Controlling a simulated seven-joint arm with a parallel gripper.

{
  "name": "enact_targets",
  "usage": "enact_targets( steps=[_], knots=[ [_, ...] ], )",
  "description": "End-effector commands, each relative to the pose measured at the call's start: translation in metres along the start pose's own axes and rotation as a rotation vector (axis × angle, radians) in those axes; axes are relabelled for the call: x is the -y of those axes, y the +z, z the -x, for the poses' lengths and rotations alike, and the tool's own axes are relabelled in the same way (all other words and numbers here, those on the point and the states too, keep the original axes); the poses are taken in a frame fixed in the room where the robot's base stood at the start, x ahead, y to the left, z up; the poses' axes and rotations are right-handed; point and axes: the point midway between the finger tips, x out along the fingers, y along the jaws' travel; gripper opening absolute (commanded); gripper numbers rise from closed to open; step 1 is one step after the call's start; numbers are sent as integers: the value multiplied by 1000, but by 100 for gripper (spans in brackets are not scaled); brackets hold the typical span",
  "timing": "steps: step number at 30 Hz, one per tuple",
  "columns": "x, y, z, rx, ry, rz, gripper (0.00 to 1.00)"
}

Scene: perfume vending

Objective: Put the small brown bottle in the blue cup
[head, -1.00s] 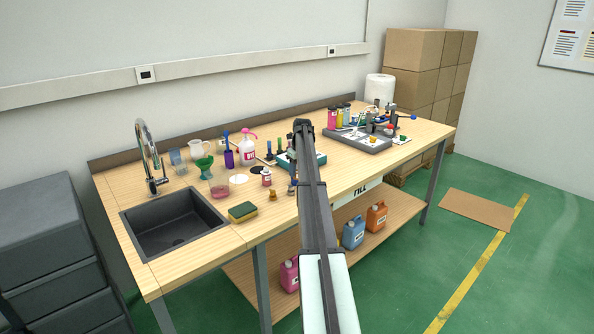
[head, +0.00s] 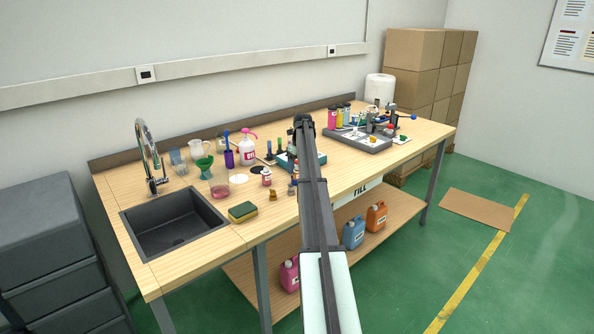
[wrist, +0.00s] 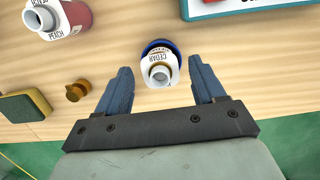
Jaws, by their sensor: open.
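In the wrist view the small brown bottle (wrist: 161,70), with a white neck and a label reading CEDAR, is seen from above. A blue round rim, the blue cup (wrist: 153,44), shows around the bottle's far, lower end. The bottle appears to stand in the cup, but its base is hidden. My gripper (wrist: 160,68) is open, with one blue finger on each side of the bottle and a visible gap to both. In the head view my arm partly covers this spot; the cup (head: 293,190) shows small at the arm's left edge.
A pink PEACH bottle (wrist: 72,17) stands to the left, with a small brown knob-like piece (wrist: 76,92) and a sponge (wrist: 22,106) near it. A teal-edged box (wrist: 225,8) is at the upper right. The sink (head: 175,222) is farther left.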

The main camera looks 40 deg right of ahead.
Motion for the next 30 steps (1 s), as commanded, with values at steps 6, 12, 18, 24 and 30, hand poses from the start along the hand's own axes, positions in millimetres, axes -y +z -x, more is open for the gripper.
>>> enact_targets(
  steps=[6, 12, 18, 24, 30],
  knots=[
    [0, 0, 42, 2, -1, 0, 69],
    [0, 0, 75, 1, -1, 0, 69],
    [0, 0, 95, 1, 0, 0, 69],
    [0, 0, 101, 0, 0, 0, 69],
    [0, 0, 101, 0, 0, 0, 69]
  ],
)
